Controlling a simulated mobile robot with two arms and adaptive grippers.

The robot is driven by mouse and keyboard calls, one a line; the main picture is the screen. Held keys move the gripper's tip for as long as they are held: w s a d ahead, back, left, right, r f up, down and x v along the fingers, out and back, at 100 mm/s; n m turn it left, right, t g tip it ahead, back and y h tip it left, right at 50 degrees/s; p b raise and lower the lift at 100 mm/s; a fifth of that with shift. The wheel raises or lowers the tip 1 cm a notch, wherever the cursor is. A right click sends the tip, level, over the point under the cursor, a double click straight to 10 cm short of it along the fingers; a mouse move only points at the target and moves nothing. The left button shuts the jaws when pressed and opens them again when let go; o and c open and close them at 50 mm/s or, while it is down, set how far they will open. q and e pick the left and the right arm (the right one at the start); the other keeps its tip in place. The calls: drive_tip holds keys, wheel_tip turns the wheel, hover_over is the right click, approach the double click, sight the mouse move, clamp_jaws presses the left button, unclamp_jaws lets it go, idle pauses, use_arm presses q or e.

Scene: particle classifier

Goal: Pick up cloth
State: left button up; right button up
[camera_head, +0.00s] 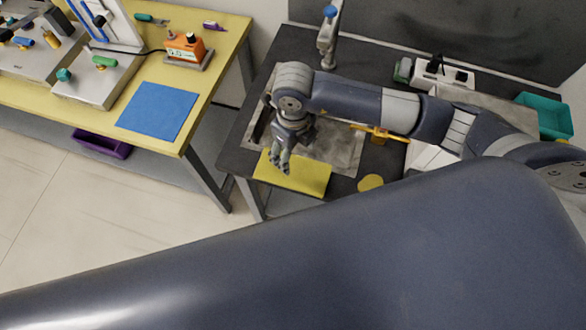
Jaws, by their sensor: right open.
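A flat yellow cloth (308,180) lies at the front edge of the dark bench, by the sink. My right gripper (280,168) points down over the cloth's left part and hides some of it. Its fingers are open; I cannot tell whether the tips touch the cloth. A flat blue square (158,111), which looks like another cloth or a mat, lies on the yellow table at the left. My left gripper is not in view.
The dark bench (262,95) holds a metal sink (340,143), a tap (328,36), a round yellow item (370,183) and a teal bin (545,115). An orange device (185,47) stands on the yellow table (222,40). A floor gap separates the tables.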

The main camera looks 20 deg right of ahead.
drive_tip(key=b, duration=0.5)
hover_over(294, 173)
drive_tip(key=f, duration=0.7)
drive_tip(key=shift+w+f, duration=0.2)
drive_tip(key=shift+f, duration=0.2)
drive_tip(key=shift+f+b, duration=0.5)
drive_tip(key=shift+f, duration=0.15)
drive_tip(key=shift+f+b, duration=0.3)
drive_tip(key=c, duration=0.7)
drive_tip(key=shift+s, duration=0.15)
clamp_jaws()
wheel_tip(294, 173, up, 12)
drive_tip(key=p, duration=0.8)
